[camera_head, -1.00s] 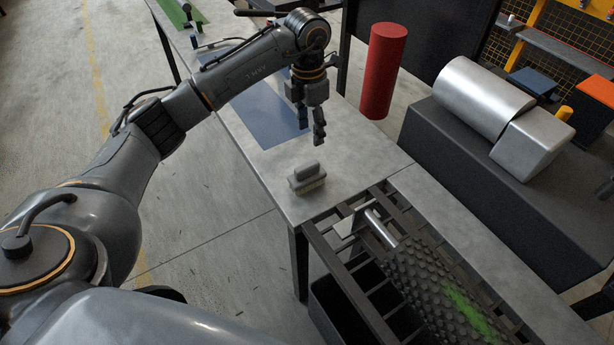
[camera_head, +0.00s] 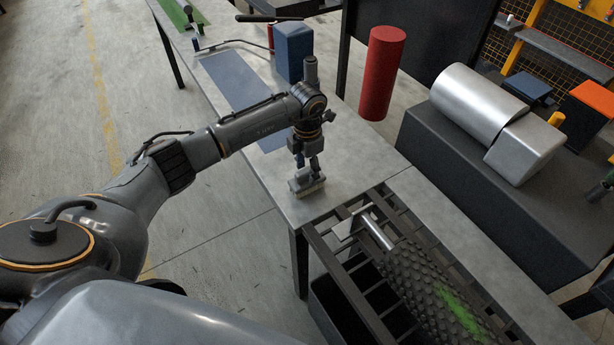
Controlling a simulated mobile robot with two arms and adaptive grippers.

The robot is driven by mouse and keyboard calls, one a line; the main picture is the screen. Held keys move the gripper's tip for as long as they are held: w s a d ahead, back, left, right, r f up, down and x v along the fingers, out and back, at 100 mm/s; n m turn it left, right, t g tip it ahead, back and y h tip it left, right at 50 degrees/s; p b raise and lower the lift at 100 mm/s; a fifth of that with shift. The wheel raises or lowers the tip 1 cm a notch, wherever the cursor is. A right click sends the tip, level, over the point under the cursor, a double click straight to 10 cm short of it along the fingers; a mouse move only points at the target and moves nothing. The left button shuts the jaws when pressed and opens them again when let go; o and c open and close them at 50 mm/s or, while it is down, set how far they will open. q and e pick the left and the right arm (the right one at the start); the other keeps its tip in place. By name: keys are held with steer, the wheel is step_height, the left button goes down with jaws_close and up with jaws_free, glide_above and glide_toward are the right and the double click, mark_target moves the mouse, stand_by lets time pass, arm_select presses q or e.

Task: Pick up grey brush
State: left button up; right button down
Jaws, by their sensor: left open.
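The grey brush (camera_head: 308,188) lies on the grey metal table (camera_head: 352,165), near its left edge and just behind the slatted rack. My left gripper (camera_head: 307,174) points down right over the brush, with its fingers at the brush's handle. The jaws are open, and the fingers hide part of the handle. I cannot tell whether they touch it. My right gripper is not in view.
A dark rack (camera_head: 350,287) in front holds a studded roller (camera_head: 430,290) with a green patch. A blue mat (camera_head: 240,82) and a blue block (camera_head: 293,52) are farther back. A red cylinder (camera_head: 382,72) and a dark cabinet with a metal cylinder (camera_head: 480,95) stand right.

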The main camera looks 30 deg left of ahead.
arm_select(q)
steer(key=shift+f, duration=0.6)
jaws_close()
steer(key=shift+r, duration=0.1)
steer(key=shift+w+r+b, duration=0.1)
steer(key=shift+r+b, duration=0.25)
steer(key=shift+r, duration=0.05)
step_height(320, 180, up, 2)
steer(key=shift+r+b, duration=0.2)
steer(key=shift+b, duration=0.45)
steer(key=s+d+r+b, duration=0.3)
steer(key=s+r, duration=0.6)
steer(key=s, duration=0.4)
steer(key=shift+s+d+r, duration=0.3)
steer(key=shift+s+r, duration=0.05)
steer(key=shift+r, duration=0.05)
